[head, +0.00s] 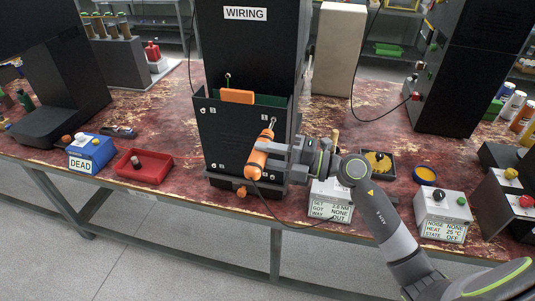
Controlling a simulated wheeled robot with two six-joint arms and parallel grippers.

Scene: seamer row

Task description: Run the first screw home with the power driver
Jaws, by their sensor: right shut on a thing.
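My right gripper (268,148) is shut on the orange power driver (258,160) in front of the black panel. The driver is tilted, its thin metal end (272,122) pointing up toward the panel's right side. A dark cable hangs from its lower end. The black panel (222,140) stands upright on the front of the cabinet labelled WIRING and shows several small light fastener spots. I cannot tell which is the first screw, or whether the driver's tip touches one. My left gripper is out of view.
A readout box (330,208) shows SET 2.0 NM and GOT NONE. A red tray (144,166) and blue DEAD box (90,154) stand left. A black tray with yellow contents (379,163) and another readout box (442,213) are right. The bench's front edge is near.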

